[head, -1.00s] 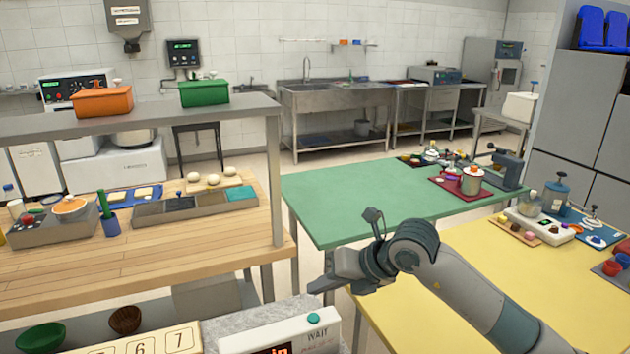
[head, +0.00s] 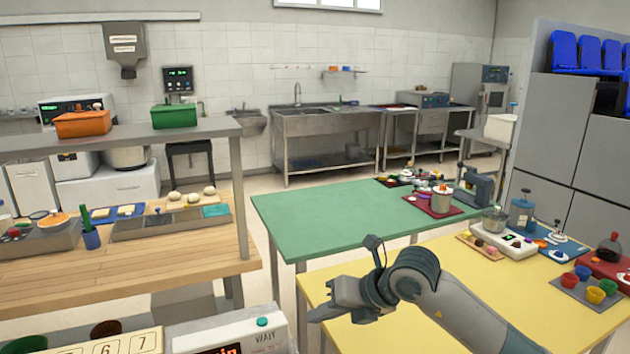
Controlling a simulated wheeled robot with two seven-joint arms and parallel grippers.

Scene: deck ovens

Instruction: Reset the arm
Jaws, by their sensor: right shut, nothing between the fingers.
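My right arm reaches in from the bottom right in the head view. Its gripper (head: 328,314) points left and is shut with nothing in it. It hangs in the air in front of the near left corner of the yellow table (head: 445,298), close to the white device with the teal button (head: 262,322). My left gripper is not in view.
A green table (head: 330,208) stands behind my right arm, with a red tray (head: 425,207) on its right part. A wooden counter (head: 120,268) with a metal shelf (head: 215,128) above it is on the left. Bare floor shows between the counter and green table.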

